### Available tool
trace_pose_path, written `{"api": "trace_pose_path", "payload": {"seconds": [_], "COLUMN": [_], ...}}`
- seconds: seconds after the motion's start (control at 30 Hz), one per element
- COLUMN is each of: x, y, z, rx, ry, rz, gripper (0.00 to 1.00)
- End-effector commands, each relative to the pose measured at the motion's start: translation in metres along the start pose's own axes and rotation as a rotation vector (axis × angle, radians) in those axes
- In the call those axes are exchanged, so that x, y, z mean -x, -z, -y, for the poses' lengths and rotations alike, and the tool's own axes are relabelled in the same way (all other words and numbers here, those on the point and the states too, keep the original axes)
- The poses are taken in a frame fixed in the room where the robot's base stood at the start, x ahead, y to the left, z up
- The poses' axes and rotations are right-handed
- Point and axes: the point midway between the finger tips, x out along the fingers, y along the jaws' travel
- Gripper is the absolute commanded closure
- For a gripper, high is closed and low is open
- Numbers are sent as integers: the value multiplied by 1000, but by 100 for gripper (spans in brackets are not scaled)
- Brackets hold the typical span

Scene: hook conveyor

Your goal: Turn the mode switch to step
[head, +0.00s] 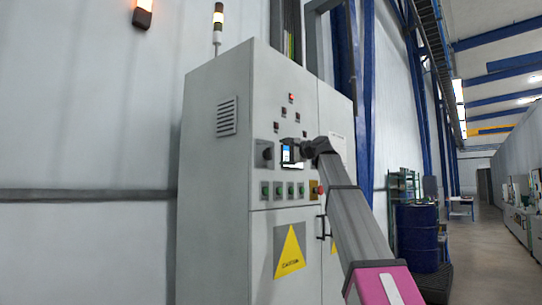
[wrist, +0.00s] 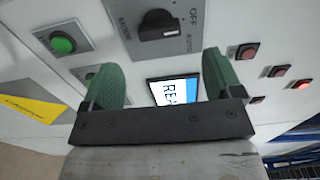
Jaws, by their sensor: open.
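A black rotary switch (wrist: 158,25) sits on a grey plate at the top of the wrist view. The switch also shows in the head view (head: 265,153), left of the screen on the grey cabinet. My gripper (wrist: 158,62) is open and empty, its two green fingers apart. The switch appears beyond the fingertips, not between them. In the head view my gripper (head: 296,144) is in front of the panel by the screen, partly covering it.
A lit screen (wrist: 174,90) shows between my fingers. A red stop button (head: 320,189) sits lower on the cabinet (head: 215,170). A blue drum (head: 417,238) stands right of it.

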Motion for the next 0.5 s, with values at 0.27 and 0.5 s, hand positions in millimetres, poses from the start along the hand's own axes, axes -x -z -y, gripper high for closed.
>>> {"api": "trace_pose_path", "payload": {"seconds": [0.27, 0.5], "x": [-52, -74], "y": [1, 1], "z": [0, 0], "rx": [0, 1], "ry": [-2, -2], "rz": [2, -1], "gripper": [15, 15]}}
